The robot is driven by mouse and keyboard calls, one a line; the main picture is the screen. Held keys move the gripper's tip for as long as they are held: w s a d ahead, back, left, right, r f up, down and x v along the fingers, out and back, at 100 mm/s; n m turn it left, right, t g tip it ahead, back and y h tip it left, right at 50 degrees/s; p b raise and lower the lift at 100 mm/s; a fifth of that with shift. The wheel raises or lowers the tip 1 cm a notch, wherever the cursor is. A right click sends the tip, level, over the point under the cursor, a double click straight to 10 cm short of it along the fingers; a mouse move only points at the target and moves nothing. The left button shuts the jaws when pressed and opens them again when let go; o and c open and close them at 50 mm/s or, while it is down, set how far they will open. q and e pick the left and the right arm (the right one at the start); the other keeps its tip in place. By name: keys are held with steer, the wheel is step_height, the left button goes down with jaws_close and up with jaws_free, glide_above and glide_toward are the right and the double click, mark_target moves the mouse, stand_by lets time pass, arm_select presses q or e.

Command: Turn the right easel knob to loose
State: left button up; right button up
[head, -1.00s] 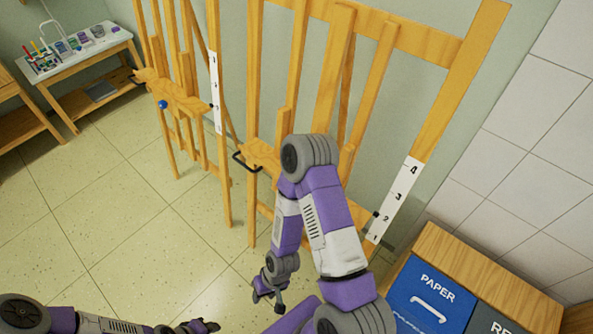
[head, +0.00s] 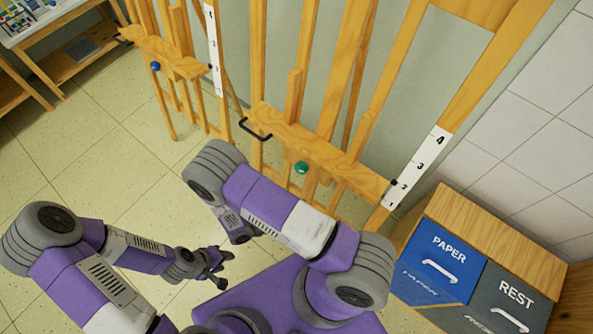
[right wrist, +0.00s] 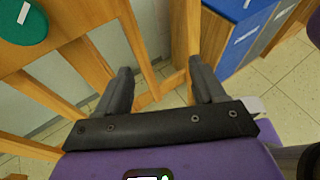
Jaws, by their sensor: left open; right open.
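The right easel (head: 325,150) has a round green knob (head: 301,168) under its wooden ledge, clear of my arm in the head view. In the right wrist view the green knob (right wrist: 22,22) is at the top left corner, partly cut off, with a pale bar mark on its face. My right gripper (right wrist: 160,75) is open and empty; the knob lies left of its fingers, not between them. In the head view my right gripper is hidden behind my right arm. My left gripper (head: 218,270) is open and empty, low over the floor.
The left easel (head: 170,55) has a blue knob (head: 155,66). A black handle (head: 254,130) sticks out at the right easel's ledge. Blue PAPER (head: 440,262) and grey REST (head: 510,300) bins stand at the right. Floor (head: 100,150) is open at the left.

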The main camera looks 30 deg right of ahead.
mark_target(299, 170)
steer(key=w+a+r+n+t+h, duration=0.3)
steer(key=w+r+n+t+h, duration=0.1)
steer(key=w+r+t, duration=0.3)
steer(key=x, duration=0.2)
steer(key=w+x, duration=0.1)
steer(key=x, duration=0.4)
steer(key=shift+w+d+f+b, duration=0.2)
steer(key=shift+w+f+b, duration=0.05)
steer(key=shift+f+b, duration=0.15)
steer(key=c, duration=1)
steer(key=shift+c, duration=0.2)
